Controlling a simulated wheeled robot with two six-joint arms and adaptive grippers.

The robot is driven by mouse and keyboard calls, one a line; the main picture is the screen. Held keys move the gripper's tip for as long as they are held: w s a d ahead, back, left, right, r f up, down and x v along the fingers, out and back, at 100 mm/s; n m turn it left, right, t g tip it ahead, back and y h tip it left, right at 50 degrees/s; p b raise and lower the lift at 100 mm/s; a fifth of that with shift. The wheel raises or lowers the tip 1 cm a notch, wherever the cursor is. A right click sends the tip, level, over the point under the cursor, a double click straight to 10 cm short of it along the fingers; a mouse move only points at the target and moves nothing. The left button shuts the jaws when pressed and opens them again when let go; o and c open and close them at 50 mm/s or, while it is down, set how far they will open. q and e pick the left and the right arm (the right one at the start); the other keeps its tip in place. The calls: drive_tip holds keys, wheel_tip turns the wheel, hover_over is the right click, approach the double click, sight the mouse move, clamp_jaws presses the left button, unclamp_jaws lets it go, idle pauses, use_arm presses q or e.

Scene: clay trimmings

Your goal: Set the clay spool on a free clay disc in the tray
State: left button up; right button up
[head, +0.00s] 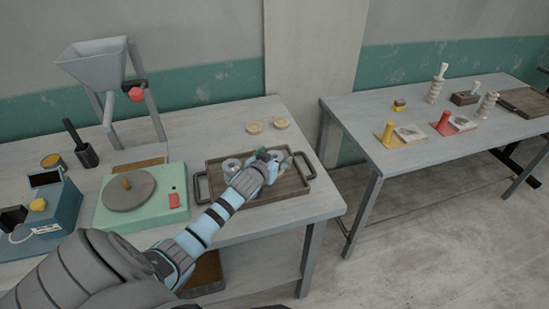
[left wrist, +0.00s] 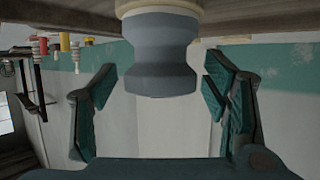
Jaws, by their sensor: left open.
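In the left wrist view, which is upside down, the grey-blue clay spool (left wrist: 160,62) stands upright on a pale disc (left wrist: 158,6). My left gripper (left wrist: 160,88) is open, with a finger on each side of the spool and gaps showing between fingers and spool. In the head view this gripper (head: 276,158) is over the right part of the dark tray (head: 291,186), and it mostly hides the spool. A grey round piece (head: 231,165) sits at the tray's left; its exact shape is too small to tell. My right gripper is not in view.
Two pale discs (head: 254,128) lie on the table behind the tray. A green wheel unit (head: 160,205), a blue device (head: 55,215) and a hopper stand (head: 95,65) are to the left. A second table (head: 370,135) with coloured cones and spools stands across a gap.

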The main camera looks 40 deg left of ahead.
use_arm(q)
drive_tip(key=shift+s+r, duration=0.15)
drive_tip(key=shift+r, duration=0.05)
drive_tip(key=p+v, duration=0.2)
drive_tip(key=v, duration=0.9)
drive_tip(key=shift+s, duration=0.35)
drive_tip(key=shift+w+d, duration=0.1)
drive_tip(key=shift+r, duration=0.1)
